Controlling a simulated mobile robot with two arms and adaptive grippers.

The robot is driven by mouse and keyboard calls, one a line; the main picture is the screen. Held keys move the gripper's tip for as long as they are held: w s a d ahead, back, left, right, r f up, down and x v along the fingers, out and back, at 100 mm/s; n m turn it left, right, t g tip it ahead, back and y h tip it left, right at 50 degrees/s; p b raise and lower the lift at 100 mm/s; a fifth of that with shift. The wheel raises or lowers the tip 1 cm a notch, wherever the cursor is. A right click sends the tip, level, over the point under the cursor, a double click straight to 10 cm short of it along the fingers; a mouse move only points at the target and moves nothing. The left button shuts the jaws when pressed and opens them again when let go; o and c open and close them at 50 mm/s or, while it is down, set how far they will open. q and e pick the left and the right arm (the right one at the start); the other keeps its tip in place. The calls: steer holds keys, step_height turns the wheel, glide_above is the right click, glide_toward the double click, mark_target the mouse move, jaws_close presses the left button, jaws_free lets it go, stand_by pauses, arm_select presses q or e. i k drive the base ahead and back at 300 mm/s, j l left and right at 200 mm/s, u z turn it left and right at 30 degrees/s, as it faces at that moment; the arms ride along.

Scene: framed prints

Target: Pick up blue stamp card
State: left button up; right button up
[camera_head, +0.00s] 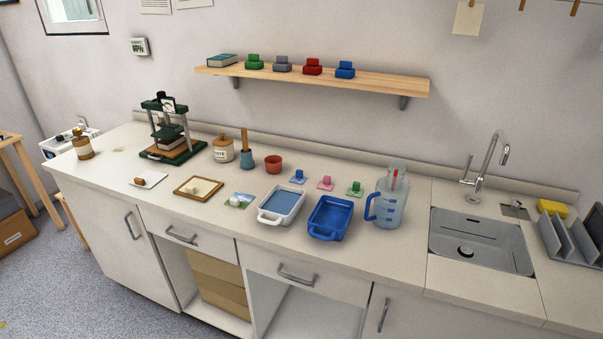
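A small blue stamp card (298,178) lies on the white counter, behind the trays. A blue block-like piece shows on it. A similar pink one (325,183) and a green one (354,189) lie in a row to its right. The white tray (268,217) with blue content is in front of the blue card, a little to the left. Neither of my grippers is in this view.
A blue tray (330,236) and a clear jug (389,210) with a blue handle stand to the right. A red cup (274,164) is to the left. The shelf (385,83) overhangs the wall behind. A sink (480,242) is further right.

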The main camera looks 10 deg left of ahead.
mark_target(298, 178)
steer(key=i+j+z, duration=0.2)
steer(key=z, duration=0.15)
steer(key=i+j+z, duration=0.15)
steer(key=j+z, duration=0.15)
steer(key=j, duration=0.15)
steer(key=i+j+z, duration=0.1)
steer(key=j+z, duration=0.25)
